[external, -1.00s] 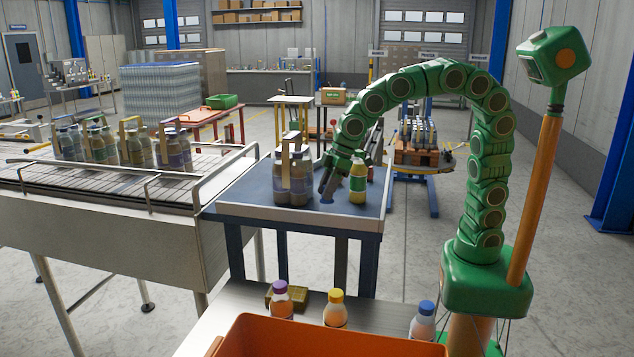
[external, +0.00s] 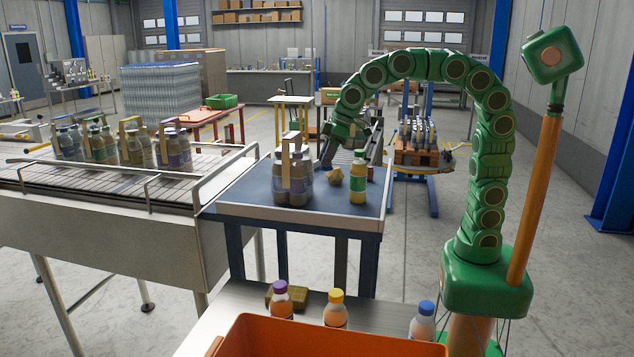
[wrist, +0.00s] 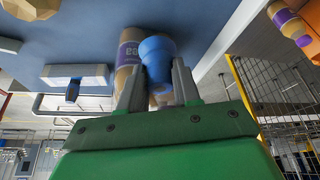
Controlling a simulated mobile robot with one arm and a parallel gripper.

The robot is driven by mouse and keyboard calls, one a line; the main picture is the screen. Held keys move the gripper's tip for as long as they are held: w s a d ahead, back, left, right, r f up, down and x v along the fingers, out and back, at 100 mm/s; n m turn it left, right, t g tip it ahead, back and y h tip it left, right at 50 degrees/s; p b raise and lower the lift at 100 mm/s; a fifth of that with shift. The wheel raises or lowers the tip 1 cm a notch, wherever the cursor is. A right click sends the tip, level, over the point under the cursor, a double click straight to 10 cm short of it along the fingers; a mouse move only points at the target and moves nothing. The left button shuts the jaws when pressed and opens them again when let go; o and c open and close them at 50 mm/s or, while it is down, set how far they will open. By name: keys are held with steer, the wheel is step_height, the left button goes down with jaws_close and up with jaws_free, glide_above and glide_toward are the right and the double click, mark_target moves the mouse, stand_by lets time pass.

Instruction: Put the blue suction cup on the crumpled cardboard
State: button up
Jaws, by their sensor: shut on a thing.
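The blue suction cup (wrist: 157,50) is held between the two grey fingers of my gripper (wrist: 155,82) in the wrist view. My gripper (external: 325,160) is over the far part of the blue-topped table in the external view, where the cup cannot be made out. The crumpled cardboard (external: 333,177) is a small tan lump on the table, just right of and nearer than the gripper. A tan shape at the wrist view's upper left corner (wrist: 8,17) looks like the same lump. The cup is apart from it.
The blue table (external: 240,190) is clear at left. A conveyor (external: 110,190) with more packs runs further left.

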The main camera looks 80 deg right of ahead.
steer(key=d+r+m+h, duration=0.2)
steer(key=d+r+m, duration=0.15)
steer(key=d, duration=1.35)
glide_toward(335, 167)
steer(key=shift+m+t, duration=0.3)
steer(key=shift+m, duration=0.15)
steer(key=shift+w+r+x, duration=0.1)
steer(key=shift+w+x, duration=0.1)
steer(key=shift+x, duration=0.75)
steer(key=shift+w+r+x, duration=0.1)
steer(key=shift+w+x, duration=0.05)
steer(key=shift+x, duration=0.8)
steer(key=shift+w+r+x, duration=0.1)
steer(key=shift+w+x, duration=0.1)
steer(key=shift+x, duration=0.75)
steer(key=shift+f, duration=0.15)
steer(key=o, duration=1)
steer(key=shift+o, duration=0.2)
steer(key=v, duration=1.2)
steer(key=shift+d, duration=0.15)
